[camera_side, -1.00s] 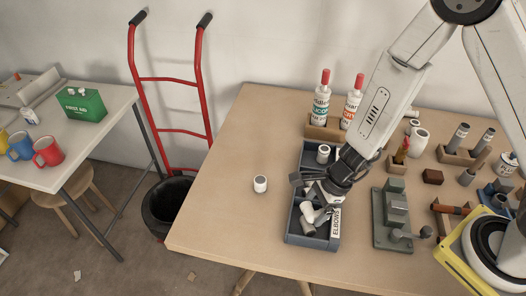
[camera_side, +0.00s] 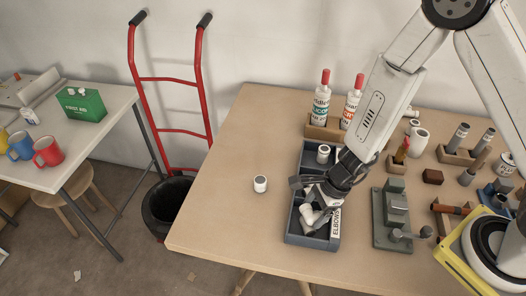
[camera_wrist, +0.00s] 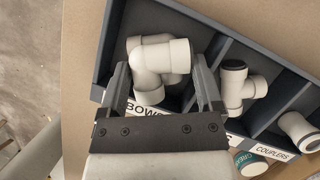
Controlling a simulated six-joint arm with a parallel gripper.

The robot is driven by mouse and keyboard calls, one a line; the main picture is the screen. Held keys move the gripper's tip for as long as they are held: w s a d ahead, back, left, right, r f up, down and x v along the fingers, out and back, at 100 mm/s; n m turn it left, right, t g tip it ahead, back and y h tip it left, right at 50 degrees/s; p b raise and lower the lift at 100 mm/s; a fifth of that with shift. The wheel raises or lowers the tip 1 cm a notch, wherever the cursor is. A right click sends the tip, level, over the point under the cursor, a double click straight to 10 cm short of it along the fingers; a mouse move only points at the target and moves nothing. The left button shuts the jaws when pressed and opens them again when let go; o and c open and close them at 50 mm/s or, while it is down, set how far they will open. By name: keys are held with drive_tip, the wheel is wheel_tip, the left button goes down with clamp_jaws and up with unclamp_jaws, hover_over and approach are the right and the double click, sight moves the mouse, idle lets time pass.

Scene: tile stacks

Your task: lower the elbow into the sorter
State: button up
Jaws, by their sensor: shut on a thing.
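The dark blue-grey sorter (camera_side: 290,238) stands on the table, with label strips reading ELBOWS and COUPLERS. My gripper (camera_wrist: 162,72) is over its front ELBOWS compartment, with fingers on both sides of a white elbow (camera_wrist: 165,54), shut on it. Another white pipe end (camera_wrist: 149,94) shows just below, between the fingers; I cannot tell whether it belongs to the same elbow. In the side view white pipe (camera_side: 309,216) shows low inside the front compartment, partly hidden by my gripper. Whether the held elbow touches the floor is not clear.
A white tee (camera_wrist: 239,88) lies in the neighbouring compartment and a coupler (camera_wrist: 298,130) farther along. A loose white fitting (camera_side: 260,184) stands on the table left of the sorter. A grey vise-like fixture (camera_side: 391,218) is close on the right. Two red-capped bottles (camera_side: 321,102) stand behind.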

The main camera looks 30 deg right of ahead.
drive_tip(key=o, duration=1)
drive_tip(key=shift+r, duration=0.15)
drive_tip(key=v, duration=0.7)
drive_tip(key=shift+d+r, duration=0.2)
drive_tip(key=shift+s+r, duration=0.1)
